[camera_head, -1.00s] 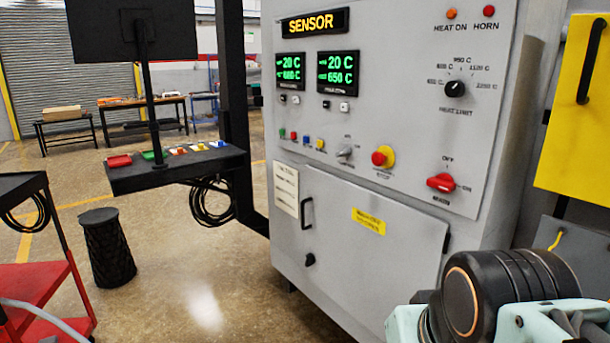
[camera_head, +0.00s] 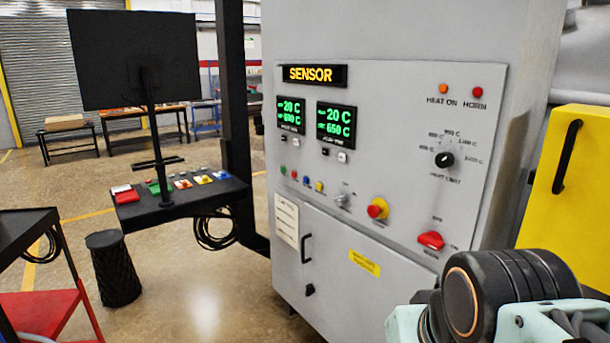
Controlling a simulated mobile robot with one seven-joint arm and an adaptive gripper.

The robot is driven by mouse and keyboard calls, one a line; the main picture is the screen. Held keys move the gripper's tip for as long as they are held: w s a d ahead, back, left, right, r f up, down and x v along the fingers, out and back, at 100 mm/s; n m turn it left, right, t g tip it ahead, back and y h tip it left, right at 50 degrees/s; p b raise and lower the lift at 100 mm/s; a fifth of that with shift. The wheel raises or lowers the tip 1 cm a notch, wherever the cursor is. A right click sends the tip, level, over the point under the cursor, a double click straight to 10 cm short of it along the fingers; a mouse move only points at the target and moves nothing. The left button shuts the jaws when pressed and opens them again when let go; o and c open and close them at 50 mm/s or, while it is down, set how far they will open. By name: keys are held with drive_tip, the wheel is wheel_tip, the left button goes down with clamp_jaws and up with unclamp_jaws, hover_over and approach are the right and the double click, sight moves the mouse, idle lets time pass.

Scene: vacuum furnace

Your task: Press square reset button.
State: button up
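The grey furnace control panel (camera_head: 390,185) faces me under the orange SENSOR sign (camera_head: 311,75). Small black and white square buttons sit below the two green displays; one white one (camera_head: 342,157) is under the right display. A row of small coloured buttons, including a blue one (camera_head: 306,181), is lower down. A side console (camera_head: 180,207) on the left also carries several coloured buttons. No label that I can read says reset, so I cannot tell which button it is. My arm shows at the lower right, in front of the furnace's lower right side; my gripper's fingers are not in view.
A red emergency button (camera_head: 377,208) with a yellow collar and a red rotary switch (camera_head: 431,240) protrude from the panel. A yellow panel (camera_head: 568,190) stands at right. A black bin (camera_head: 113,267) and red cart (camera_head: 42,312) are at left. Floor before the furnace is clear.

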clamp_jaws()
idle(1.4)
